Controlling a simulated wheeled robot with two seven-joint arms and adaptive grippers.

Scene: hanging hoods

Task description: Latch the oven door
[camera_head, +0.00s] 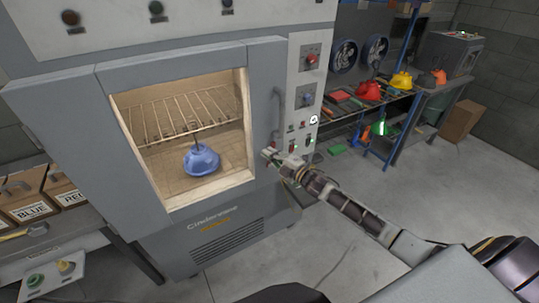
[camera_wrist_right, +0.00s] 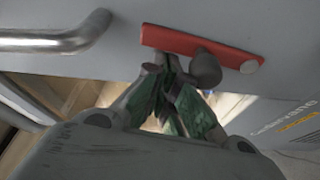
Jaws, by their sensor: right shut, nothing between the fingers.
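The grey oven door (camera_head: 262,90) has a large window and a vertical bar handle (camera_head: 277,115) at its right side. The door looks about flush with the oven front; I cannot tell whether a small gap is left. In the right wrist view, a red latch bar (camera_wrist_right: 165,38) with a dark round knob (camera_wrist_right: 206,70) lies across the grey front. The metal handle (camera_wrist_right: 60,40) is at left. My right gripper (camera_head: 268,154) is at the door's lower right edge. Its fingertips (camera_wrist_right: 163,70) are shut and empty, close beside the knob; contact is unclear. My left gripper is out of view.
A blue hood (camera_head: 201,160) hangs under a wire rack (camera_head: 180,115) inside the oven. A control panel (camera_head: 303,75) is right of the door. A shelf (camera_head: 375,102) with coloured hoods stands at right, and labelled boxes (camera_head: 30,200) at left. Floor at lower right is open.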

